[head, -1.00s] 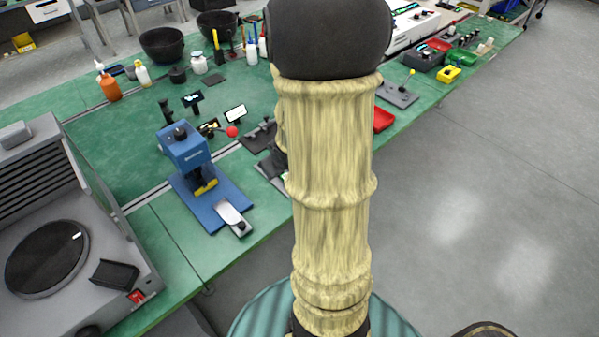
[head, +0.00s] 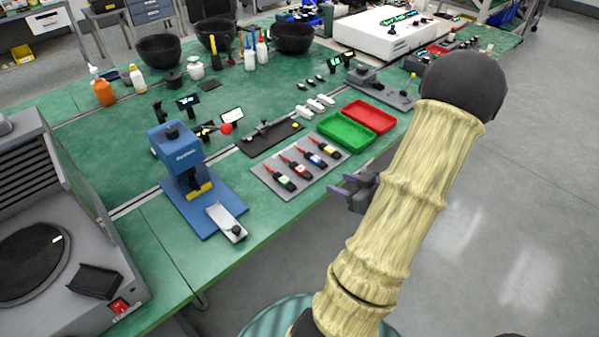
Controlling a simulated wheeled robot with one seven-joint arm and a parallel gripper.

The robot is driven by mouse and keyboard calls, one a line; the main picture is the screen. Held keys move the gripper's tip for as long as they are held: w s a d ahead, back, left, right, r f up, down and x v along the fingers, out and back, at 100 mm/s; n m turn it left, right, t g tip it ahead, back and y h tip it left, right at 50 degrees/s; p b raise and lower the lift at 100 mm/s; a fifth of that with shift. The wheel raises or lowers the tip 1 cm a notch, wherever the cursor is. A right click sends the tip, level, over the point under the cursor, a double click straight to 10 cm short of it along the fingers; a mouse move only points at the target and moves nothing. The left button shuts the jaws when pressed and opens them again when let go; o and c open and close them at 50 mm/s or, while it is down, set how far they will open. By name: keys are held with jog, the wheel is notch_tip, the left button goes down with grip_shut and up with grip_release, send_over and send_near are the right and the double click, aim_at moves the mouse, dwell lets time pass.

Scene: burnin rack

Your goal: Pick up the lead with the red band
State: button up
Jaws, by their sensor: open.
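Several dark leads with red tips lie side by side on a flat grey plate (head: 262,176) near the bench's front edge. The lead with the red band (head: 299,171) appears to be the second from the left; its band is small in this view. Beside it lie a lead with a green band (head: 283,181), one with a blue band (head: 314,159) and one with a yellow band (head: 328,148). My gripper (head: 338,190) is open and empty, just off the bench's front edge, right of the plate and apart from the leads. My arm partly hides its body.
A green tray (head: 345,135) and a red tray (head: 369,117) sit right of the plate. A blue press (head: 180,165) stands to its left. A black fixture (head: 268,137) and white pieces (head: 315,105) lie behind. The floor at right is clear.

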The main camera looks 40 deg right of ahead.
send_near(298, 167)
jog(key=x, duration=0.3)
jog(key=shift+w+f, duration=0.25)
jog(key=shift+f, duration=0.1)
jog(key=x, duration=0.5)
jog(key=shift+w+r, duration=0.2)
jog(key=shift+r, duration=0.05)
jog(key=shift+d, duration=0.1)
dwell(0.4)
grip_shut()
